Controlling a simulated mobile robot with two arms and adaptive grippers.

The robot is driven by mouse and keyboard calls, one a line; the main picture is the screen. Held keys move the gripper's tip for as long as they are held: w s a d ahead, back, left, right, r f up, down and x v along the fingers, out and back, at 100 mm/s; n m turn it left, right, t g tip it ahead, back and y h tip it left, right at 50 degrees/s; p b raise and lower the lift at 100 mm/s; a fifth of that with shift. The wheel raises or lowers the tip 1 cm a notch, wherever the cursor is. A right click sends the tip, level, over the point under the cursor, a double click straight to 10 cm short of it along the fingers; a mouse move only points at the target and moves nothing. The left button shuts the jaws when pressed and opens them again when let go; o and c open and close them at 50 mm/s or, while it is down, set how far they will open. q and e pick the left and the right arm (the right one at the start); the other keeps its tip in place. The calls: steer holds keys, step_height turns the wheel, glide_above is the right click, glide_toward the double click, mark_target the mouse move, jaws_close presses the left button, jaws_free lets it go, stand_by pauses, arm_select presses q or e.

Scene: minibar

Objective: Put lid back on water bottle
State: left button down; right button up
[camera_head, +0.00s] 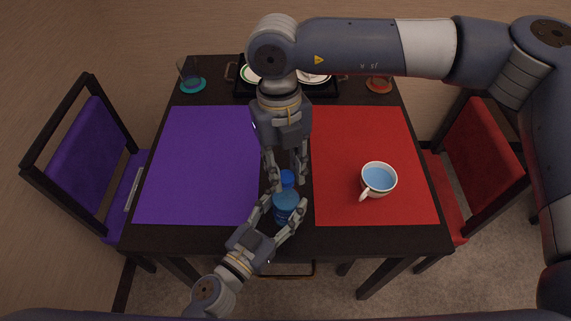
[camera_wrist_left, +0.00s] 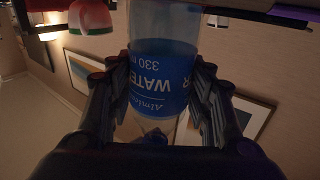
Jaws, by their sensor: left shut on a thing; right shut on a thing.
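The water bottle (camera_head: 285,205) stands near the table's front edge, between the purple and red mats. My left gripper (camera_head: 280,217) comes from the front and is shut around the bottle's body. In the left wrist view the bottle (camera_wrist_left: 160,80) with its blue label sits between both fingers. The blue lid (camera_head: 287,178) is at the bottle's top, between the fingertips of my right gripper (camera_head: 287,182), which reaches down from above and is shut on it. Whether the lid touches the bottle's neck cannot be told.
A white cup (camera_head: 378,180) with blue liquid stands on the red mat (camera_head: 350,130). The purple mat (camera_head: 200,165) is bare. A dark tray (camera_head: 287,92) with plates is at the back, with a glass on a coaster at each side. Chairs flank the dark table.

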steer(key=m, duration=0.5)
steer(key=shift+d+m+y, duration=0.1)
steer(key=shift+m+y, duration=0.2)
steer(key=m, duration=0.5)
steer(key=shift+y, duration=0.3)
steer(key=m, duration=0.5)
steer(key=shift+y, duration=0.3)
steer(key=m, duration=0.4)
steer(key=shift+m+t, duration=0.4)
steer(key=o, duration=0.6)
